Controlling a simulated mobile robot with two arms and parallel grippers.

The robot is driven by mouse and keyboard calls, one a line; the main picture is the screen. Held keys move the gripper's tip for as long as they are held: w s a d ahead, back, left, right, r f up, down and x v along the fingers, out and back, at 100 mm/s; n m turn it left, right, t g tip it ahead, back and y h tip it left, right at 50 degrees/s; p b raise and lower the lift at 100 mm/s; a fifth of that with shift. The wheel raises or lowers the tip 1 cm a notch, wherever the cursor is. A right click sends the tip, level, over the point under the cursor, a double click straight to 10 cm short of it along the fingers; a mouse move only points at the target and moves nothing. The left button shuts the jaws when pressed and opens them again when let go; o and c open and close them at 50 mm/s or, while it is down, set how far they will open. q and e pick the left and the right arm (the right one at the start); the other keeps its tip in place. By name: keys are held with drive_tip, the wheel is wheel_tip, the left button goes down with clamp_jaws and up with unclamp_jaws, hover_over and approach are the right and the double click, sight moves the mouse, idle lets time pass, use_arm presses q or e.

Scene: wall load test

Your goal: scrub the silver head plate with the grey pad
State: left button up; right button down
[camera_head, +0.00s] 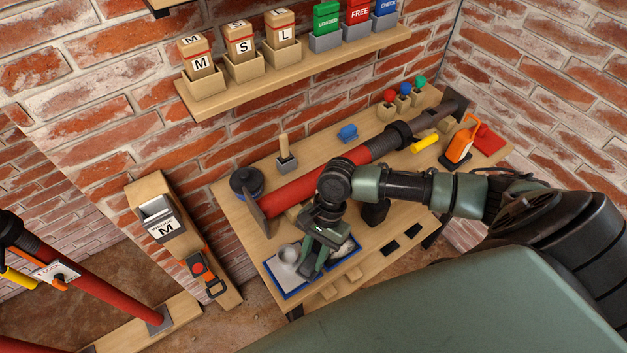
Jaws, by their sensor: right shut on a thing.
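A red prop tube (305,188) lies along the workbench. The flat head plate (256,219) is at its lower left end, seen nearly edge-on and looking dull grey-brown. My right gripper (312,266) points down over the blue-edged tray (283,290) at the front of the bench, below and right of the plate and apart from it. It is shut on what seems to be the grey pad, which is mostly hidden by the fingers. A small silver dish (289,254) lies in the tray left of the gripper. My left gripper is out of view.
A dark round pot (246,182) and a brush (284,153) in a grey holder stand behind the tube. An orange tool (461,141) is at the bench's right. A shelf (300,68) with labelled blocks is above. Another red prop (110,285) stands at left.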

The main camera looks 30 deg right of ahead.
sight(302, 267)
drive_tip(key=shift+s+a+p, duration=0.1)
drive_tip(key=shift+a+p, duration=0.4)
drive_tip(key=shift+a, duration=0.2)
drive_tip(key=shift+s+a+p, duration=0.1)
drive_tip(key=shift+a+p, duration=0.35)
drive_tip(key=shift+a, duration=0.3)
drive_tip(key=shift+s+a+f, duration=0.1)
drive_tip(key=shift+a, duration=0.25)
drive_tip(key=shift+s+a+f, duration=0.15)
drive_tip(key=shift+s, duration=0.05)
drive_tip(key=shift+s+a+r+p, duration=0.15)
drive_tip(key=shift+a+r+p, duration=0.05)
drive_tip(key=shift+a+p, duration=0.65)
drive_tip(key=a, duration=0.3)
drive_tip(key=shift+w+f, duration=0.1)
drive_tip(key=shift+w, duration=0.3)
drive_tip(key=shift+w+a, duration=0.1)
drive_tip(key=shift+a, duration=0.2)
drive_tip(key=shift+d, duration=0.5)
drive_tip(key=shift+r, duration=0.3)
wheel_tip(302, 267, up, 6)
drive_tip(key=shift+f, duration=0.2)
